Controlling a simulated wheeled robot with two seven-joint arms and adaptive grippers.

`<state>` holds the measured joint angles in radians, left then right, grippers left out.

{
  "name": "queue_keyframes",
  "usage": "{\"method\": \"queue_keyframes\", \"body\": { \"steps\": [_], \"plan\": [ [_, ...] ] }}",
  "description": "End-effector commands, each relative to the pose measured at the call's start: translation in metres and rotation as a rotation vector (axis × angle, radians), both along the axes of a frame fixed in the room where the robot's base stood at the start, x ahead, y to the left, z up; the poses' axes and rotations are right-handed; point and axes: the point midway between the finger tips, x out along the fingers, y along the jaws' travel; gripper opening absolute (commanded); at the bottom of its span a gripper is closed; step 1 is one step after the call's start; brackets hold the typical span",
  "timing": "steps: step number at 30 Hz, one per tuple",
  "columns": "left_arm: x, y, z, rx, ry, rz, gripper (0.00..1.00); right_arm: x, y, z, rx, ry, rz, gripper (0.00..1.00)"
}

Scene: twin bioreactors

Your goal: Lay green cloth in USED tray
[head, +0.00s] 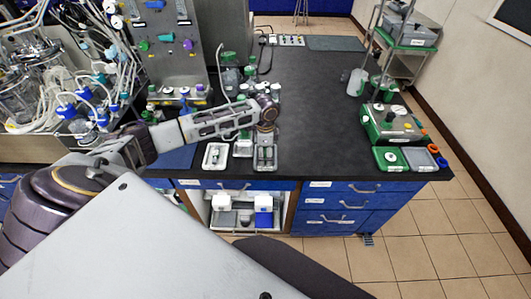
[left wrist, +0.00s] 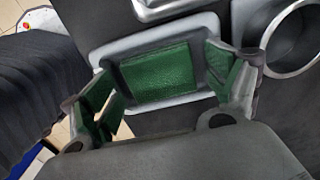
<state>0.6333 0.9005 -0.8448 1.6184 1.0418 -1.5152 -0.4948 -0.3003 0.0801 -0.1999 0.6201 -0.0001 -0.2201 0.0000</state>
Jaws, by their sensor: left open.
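A flat green cloth (left wrist: 160,75) lies in a shallow, light-rimmed tray (left wrist: 118,48) in the left wrist view. My left gripper (left wrist: 168,92) is open, with one finger on either side of the cloth and green on the inner faces of its fingers. I cannot tell whether the fingers touch the cloth. In the head view my left gripper (head: 265,150) points down at the right one of several small trays near the bench's front edge. A white-rimmed tray (head: 206,163) stands to its left. Tray labels are too small to read. My right gripper is not in view.
Bottles (head: 231,80) and green-capped vessels stand behind the trays. A bioreactor panel (head: 165,60) and tubing fill the left. The middle of the dark bench (head: 320,110) is clear.

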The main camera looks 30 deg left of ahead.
Motion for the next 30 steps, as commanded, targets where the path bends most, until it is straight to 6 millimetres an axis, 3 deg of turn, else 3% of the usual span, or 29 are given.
{"method": "queue_keyframes", "body": {
  "steps": [8,30],
  "plan": [
    [0.000,0.000,0.014,0.000,0.000,0.000,0.88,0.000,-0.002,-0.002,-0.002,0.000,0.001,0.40],
    [0.001,0.000,0.112,0.000,-0.001,0.000,0.88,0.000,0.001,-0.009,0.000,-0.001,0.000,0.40]
  ]
}}
